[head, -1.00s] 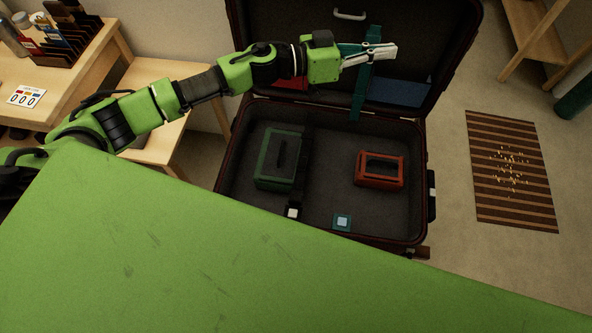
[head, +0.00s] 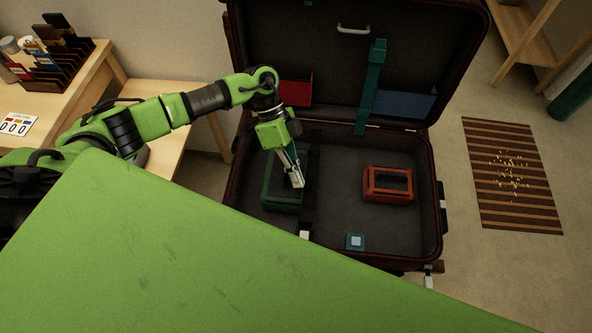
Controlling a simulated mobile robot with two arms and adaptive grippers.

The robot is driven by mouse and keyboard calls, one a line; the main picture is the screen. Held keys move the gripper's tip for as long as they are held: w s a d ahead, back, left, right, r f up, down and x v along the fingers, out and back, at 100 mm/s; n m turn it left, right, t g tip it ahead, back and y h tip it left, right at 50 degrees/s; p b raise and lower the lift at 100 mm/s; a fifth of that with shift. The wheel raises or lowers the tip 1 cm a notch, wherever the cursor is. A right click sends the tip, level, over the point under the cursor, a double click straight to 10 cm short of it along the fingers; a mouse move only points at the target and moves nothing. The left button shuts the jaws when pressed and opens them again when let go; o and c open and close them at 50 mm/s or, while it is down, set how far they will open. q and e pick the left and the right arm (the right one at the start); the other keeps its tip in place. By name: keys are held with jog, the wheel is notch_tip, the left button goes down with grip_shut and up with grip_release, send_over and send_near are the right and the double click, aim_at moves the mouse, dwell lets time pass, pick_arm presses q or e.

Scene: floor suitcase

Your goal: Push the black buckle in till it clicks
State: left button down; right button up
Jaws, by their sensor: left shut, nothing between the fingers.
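An open dark suitcase (head: 338,258) lies on the floor with its lid raised at the back. A black strap (head: 308,213) runs down inside the base, beside a dark green case (head: 271,193). A small pale piece (head: 305,235) shows at the strap's near end. The black buckle is too dark and small to tell apart from the strap. My left gripper (head: 298,184) points down over the green case's right side, close to the strap. Its fingers are shut and empty. Whether it touches anything is unclear. My right gripper is not in view.
A red-orange case (head: 387,184) sits in the base's right half, with a small teal block (head: 355,241) nearer. A teal strap (head: 370,92) hangs on the lid. A wooden table (head: 97,75) stands left, a striped mat (head: 513,170) right. My green body covers the foreground.

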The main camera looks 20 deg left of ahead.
aim_at(304, 202)
pick_arm(q)
jog(key=x, duration=0.6)
jog(key=shift+d, duration=0.1)
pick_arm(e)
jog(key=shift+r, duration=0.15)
